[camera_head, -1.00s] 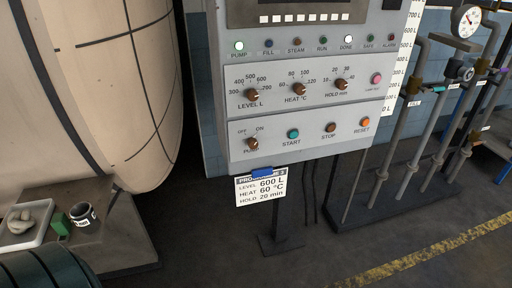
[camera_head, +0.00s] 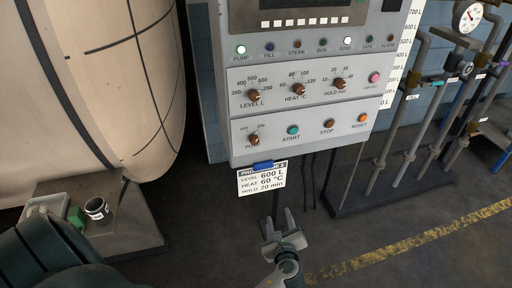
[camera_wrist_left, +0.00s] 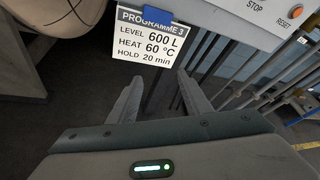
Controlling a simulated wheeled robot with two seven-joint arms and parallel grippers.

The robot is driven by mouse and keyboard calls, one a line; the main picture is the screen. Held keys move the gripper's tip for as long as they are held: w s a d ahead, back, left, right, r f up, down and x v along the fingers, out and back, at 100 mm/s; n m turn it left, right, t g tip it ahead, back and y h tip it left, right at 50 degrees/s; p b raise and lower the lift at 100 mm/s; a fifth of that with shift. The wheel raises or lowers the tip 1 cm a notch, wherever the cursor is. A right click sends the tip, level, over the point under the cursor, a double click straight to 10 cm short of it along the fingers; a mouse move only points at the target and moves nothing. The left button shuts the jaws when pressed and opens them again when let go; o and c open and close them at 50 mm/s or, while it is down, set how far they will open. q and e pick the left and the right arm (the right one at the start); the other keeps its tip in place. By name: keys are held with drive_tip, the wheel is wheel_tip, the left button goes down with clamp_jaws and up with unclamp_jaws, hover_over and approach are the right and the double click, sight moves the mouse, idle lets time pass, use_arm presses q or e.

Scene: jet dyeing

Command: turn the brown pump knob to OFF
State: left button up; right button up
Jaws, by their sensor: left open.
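The brown pump knob (camera_head: 253,139) sits at the lower left of the grey control panel (camera_head: 345,112), under the OFF and ON marks. Its pointer is too small to read surely. The PUMP lamp (camera_head: 241,49) at the top left glows pale. My left gripper (camera_head: 279,216) is open and empty, below the panel and its programme card (camera_head: 262,179), well apart from the knob. In the left wrist view the open fingers (camera_wrist_left: 158,88) point up below the card (camera_wrist_left: 146,40); the knob is outside that view. My right gripper is not in view.
Level, heat and hold knobs sit above the pump knob; the START (camera_head: 293,130), STOP (camera_head: 327,125) and RESET (camera_head: 362,118) buttons are to its right. A beige vessel (camera_head: 95,80) stands left, vertical pipes (camera_head: 420,125) right. The floor below the panel is partly clear.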

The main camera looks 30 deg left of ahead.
sight(255, 142)
use_arm(q)
drive_tip(key=a+r+m+y, duration=0.1)
drive_tip(key=a+r+y, duration=0.1)
drive_tip(key=r, duration=0.6)
drive_tip(key=a+r+y+p, duration=0.1)
drive_tip(key=r+y, duration=0.2)
drive_tip(key=r, duration=0.6)
drive_tip(key=shift+a+r+m, duration=0.2)
drive_tip(key=shift+a+m, duration=0.15)
drive_tip(key=shift+m, duration=0.05)
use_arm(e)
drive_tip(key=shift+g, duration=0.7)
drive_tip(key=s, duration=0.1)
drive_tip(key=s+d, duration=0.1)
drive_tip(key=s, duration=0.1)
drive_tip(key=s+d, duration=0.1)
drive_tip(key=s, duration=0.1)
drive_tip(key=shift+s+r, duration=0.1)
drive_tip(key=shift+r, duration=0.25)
use_arm(q)
drive_tip(key=shift+w, duration=0.15)
